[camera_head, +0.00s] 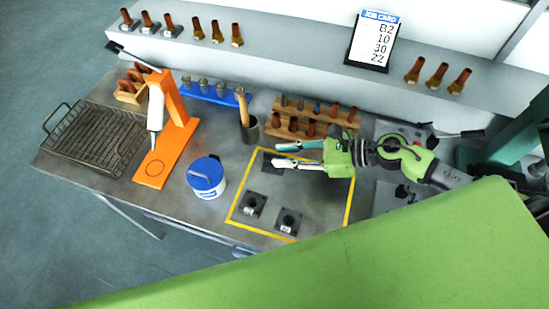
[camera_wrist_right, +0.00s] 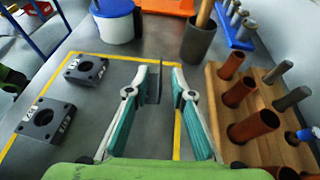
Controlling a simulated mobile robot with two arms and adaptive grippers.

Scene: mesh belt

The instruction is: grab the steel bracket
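The steel bracket, a thin dark upright plate with a flat foot (camera_wrist_right: 154,86), shows in the right wrist view between the fingertips, close to the left-hand finger. In the head view the bracket (camera_head: 268,164) is a small dark shape by the lower fingertip, partly hidden by the finger. My right gripper (camera_head: 275,155) reaches in from the right, low over the yellow-outlined area. In the wrist view its fingers (camera_wrist_right: 167,72) are apart, with a gap on the right side of the bracket. Whether a finger touches the bracket I cannot tell. My left gripper is not in view.
Two dark blocks with round holes (camera_head: 251,204) (camera_head: 288,221) stand inside the yellow outline. A wooden rack of copper tubes (camera_head: 310,130) and a grey cup with a wooden handle (camera_head: 249,132) stand close behind my gripper. A white-and-blue tub (camera_head: 206,180) stands at the left.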

